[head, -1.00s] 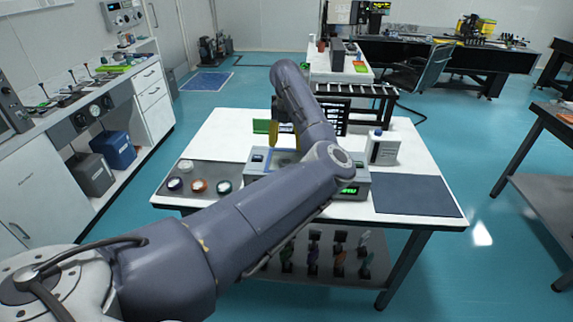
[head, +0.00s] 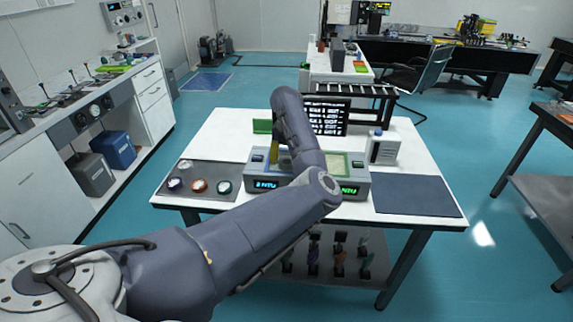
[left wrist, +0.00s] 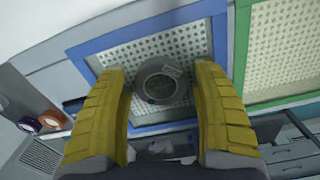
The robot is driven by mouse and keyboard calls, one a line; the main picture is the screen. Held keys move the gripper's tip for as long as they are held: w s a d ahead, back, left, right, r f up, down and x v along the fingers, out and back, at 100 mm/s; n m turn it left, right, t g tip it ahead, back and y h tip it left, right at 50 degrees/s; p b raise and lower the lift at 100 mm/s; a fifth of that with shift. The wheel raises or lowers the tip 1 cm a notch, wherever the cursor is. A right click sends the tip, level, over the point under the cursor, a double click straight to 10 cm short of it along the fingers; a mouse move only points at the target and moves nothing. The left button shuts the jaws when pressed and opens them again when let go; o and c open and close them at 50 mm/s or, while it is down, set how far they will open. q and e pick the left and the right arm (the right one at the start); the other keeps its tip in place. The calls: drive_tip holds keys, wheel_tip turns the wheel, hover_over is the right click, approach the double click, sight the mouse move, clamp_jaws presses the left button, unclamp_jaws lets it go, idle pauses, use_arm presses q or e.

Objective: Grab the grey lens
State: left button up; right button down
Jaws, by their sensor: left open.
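The grey lens (left wrist: 160,86), a dark grey ring with a clear centre, lies on the white perforated plate (left wrist: 190,45) with a blue frame in the left wrist view. My left gripper (left wrist: 160,73) is open, with one yellow finger on each side of the lens in that view. I cannot tell the remaining gap in height. In the head view my left gripper (head: 273,156) is over the left part of the grey instrument (head: 308,185), and my arm hides the lens there. My right gripper is not in view.
A dark mat (head: 205,170) left of the instrument holds several coloured lenses, including an orange one (head: 199,186). A green-framed plate (left wrist: 285,45) is right of the blue one. A white bottle (head: 383,150) stands at the right. A dark blue mat (head: 415,195) is bare.

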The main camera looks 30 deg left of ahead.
use_arm(q)
drive_tip(key=c, duration=1)
